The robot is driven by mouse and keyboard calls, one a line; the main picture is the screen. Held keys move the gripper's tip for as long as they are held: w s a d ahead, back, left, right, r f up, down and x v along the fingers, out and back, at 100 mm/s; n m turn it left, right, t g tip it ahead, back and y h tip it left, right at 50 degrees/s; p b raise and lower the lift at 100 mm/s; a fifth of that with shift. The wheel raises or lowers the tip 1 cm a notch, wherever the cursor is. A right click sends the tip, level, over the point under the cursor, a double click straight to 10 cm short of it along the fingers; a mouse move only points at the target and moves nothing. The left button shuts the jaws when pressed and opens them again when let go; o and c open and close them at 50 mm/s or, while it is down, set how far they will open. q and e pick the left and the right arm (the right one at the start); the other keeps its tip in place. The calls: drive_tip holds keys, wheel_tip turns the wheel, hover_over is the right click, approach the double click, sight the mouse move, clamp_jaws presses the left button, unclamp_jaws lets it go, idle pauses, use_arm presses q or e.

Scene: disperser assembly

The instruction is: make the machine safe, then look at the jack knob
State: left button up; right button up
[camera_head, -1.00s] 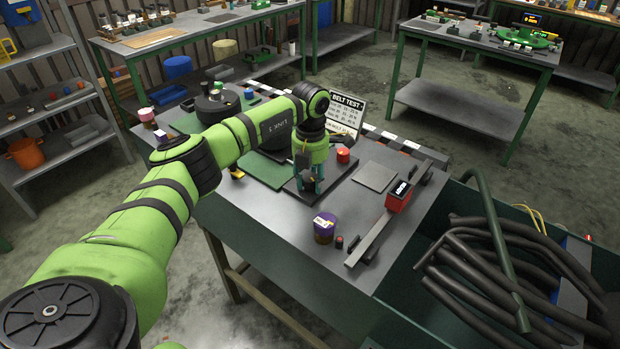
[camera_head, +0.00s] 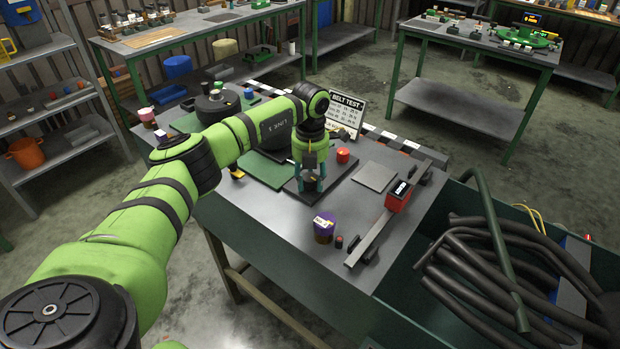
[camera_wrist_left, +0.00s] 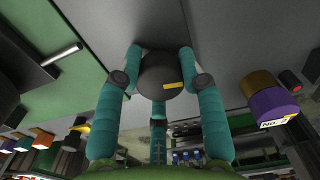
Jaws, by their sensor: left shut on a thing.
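My left gripper (camera_head: 309,188) points down over a dark plate on the workbench (camera_head: 262,222). In the left wrist view its teal fingers (camera_wrist_left: 160,85) are closed around a round dark knob (camera_wrist_left: 163,72) with a yellow mark on its face. I take this to be the jack knob, but no label on it is readable. The fingers and wrist hide the knob in the head view. A red round cap (camera_head: 343,156) stands just right of the gripper. My right gripper is in neither view.
A metal bar with a red block (camera_head: 397,196) lies to the right. A BELT TEST card (camera_head: 346,112) stands behind. A green bin of black hoses (camera_head: 500,262) adjoins the bench.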

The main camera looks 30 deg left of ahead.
sight(311, 176)
use_arm(q)
drive_tip(key=o, duration=1.1)
drive_tip(key=shift+o, duration=0.2)
wheel_tip(311, 176, up, 12)
